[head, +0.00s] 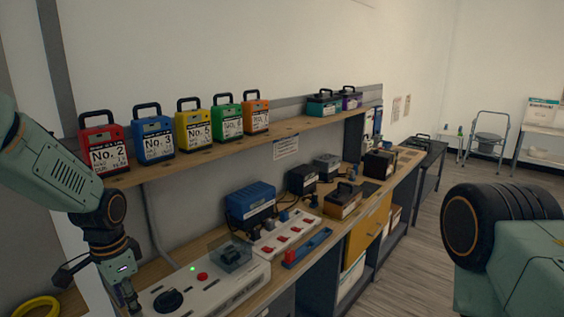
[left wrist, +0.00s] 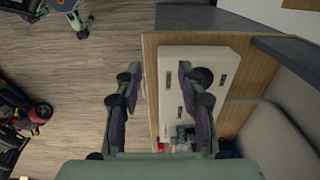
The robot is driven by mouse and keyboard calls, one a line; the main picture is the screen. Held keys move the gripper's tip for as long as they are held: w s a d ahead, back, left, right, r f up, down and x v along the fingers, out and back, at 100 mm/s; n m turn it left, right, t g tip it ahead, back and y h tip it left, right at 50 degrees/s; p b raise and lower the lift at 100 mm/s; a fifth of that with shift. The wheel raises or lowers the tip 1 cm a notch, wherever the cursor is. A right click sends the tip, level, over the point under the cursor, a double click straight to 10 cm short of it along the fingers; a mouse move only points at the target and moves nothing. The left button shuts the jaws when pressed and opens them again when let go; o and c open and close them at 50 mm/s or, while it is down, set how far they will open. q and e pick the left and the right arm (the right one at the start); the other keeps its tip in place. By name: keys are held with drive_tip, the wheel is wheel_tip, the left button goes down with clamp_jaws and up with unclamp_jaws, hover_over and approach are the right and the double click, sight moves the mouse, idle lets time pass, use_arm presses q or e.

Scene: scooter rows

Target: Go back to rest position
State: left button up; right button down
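My left gripper (head: 128,295) hangs at the lower left in the head view, pointing down beside the left end of a white control box (head: 205,285) on the workbench. In the left wrist view my left gripper (left wrist: 158,95) has its two fingers spread apart with nothing held between them. The white control box (left wrist: 215,65) lies below and partly behind the right finger there. My right gripper is not in view.
The workbench (head: 195,250) carries a blue charger (head: 250,203) and a white power strip (head: 288,232). A shelf (head: 215,148) above holds several numbered coloured battery packs (head: 193,127). A yellow ring (head: 37,307) lies at the lower left.

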use_arm(q)
drive_tip(key=s+d+f+n+t+b, duration=0.2)
drive_tip(key=s+d+f+n+b, duration=0.15)
drive_tip(key=f, duration=0.45)
drive_tip(key=s+d+f+n+t+b, duration=0.2)
drive_tip(key=s+d+f+n, duration=0.15)
drive_tip(key=f, duration=0.55)
drive_tip(key=s+f+g+b, duration=0.2)
drive_tip(key=s+f+b, duration=0.3)
drive_tip(key=s+f, duration=0.4)
drive_tip(key=s+d+f+n+g+b, duration=0.1)
drive_tip(key=s+f+b, duration=0.3)
drive_tip(key=s+f, duration=0.5)
drive_tip(key=s+g, duration=0.1)
drive_tip(key=s, duration=0.6)
drive_tip(key=shift+s+b, duration=0.15)
drive_tip(key=shift+b, duration=0.2)
drive_tip(key=shift+d, duration=0.15)
